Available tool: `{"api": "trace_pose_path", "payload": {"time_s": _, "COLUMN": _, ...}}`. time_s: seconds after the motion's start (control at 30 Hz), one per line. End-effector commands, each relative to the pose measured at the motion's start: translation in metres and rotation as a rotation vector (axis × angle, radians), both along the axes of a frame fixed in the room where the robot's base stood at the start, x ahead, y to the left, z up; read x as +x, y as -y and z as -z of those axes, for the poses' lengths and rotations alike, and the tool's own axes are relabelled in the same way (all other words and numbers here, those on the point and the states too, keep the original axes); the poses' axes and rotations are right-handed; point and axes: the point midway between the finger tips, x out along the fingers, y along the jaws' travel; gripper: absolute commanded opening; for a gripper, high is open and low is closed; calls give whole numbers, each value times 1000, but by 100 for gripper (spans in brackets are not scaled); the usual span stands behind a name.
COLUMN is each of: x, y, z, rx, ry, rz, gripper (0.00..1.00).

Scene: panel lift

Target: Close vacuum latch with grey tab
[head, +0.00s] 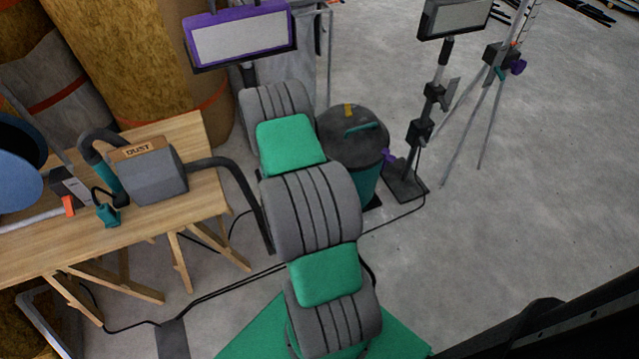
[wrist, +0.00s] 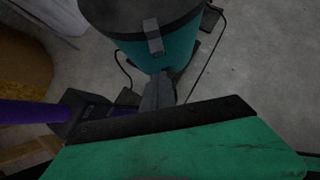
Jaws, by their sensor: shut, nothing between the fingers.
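The vacuum (head: 352,178) stands on the floor behind my arm in the head view, with a dark lid (head: 350,130) and a teal body. In the wrist view its teal body (wrist: 190,42) fills the upper middle. The grey tab (wrist: 153,37) runs from the dark lid rim down over the teal side. I cannot tell whether it lies flat or stands off. My gripper (wrist: 165,78) is shut and empty, with its tips just below the tab, apparently apart from it. The head view does not clearly show my gripper or the grey tab.
A wooden bench (head: 190,135) with a grey dust box (head: 152,172) stands at left. A purple-framed lamp (head: 240,38) is near the vacuum. A lamp stand (head: 420,135) and tripod (head: 492,80) stand to its right. Cables cross the floor. Floor at right is clear.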

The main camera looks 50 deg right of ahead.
Motion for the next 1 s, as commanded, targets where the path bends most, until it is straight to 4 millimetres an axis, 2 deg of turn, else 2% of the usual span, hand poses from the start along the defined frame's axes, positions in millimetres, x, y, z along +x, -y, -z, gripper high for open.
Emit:
{"api": "trace_pose_path", "payload": {"time_s": 0.03, "x": 0, "y": 4, "z": -15, "rx": 2, "ry": 1, "rz": 4, "gripper": 0}}
{"api": "trace_pose_path", "payload": {"time_s": 0.1, "x": 3, "y": 8, "z": -30, "rx": 2, "ry": 0, "rz": -1, "gripper": 0}}
{"api": "trace_pose_path", "payload": {"time_s": 0.3, "x": 6, "y": 17, "z": -60, "rx": 3, "ry": -2, "rz": -3, "gripper": 0}}
{"api": "trace_pose_path", "payload": {"time_s": 0.8, "x": 6, "y": 20, "z": -66, "rx": 5, "ry": -4, "rz": -2, "gripper": 0}}
{"api": "trace_pose_path", "payload": {"time_s": 0.87, "x": 9, "y": 18, "z": -72, "rx": 11, "ry": 8, "rz": 7, "gripper": 0}}
{"api": "trace_pose_path", "payload": {"time_s": 0.97, "x": 24, "y": 3, "z": -108, "rx": 62, "ry": 93, "rz": 81, "gripper": 0}}
{"api": "trace_pose_path", "payload": {"time_s": 1.0, "x": 33, "y": -10, "z": -131, "rx": 102, "ry": 152, "rz": 136, "gripper": 0}}
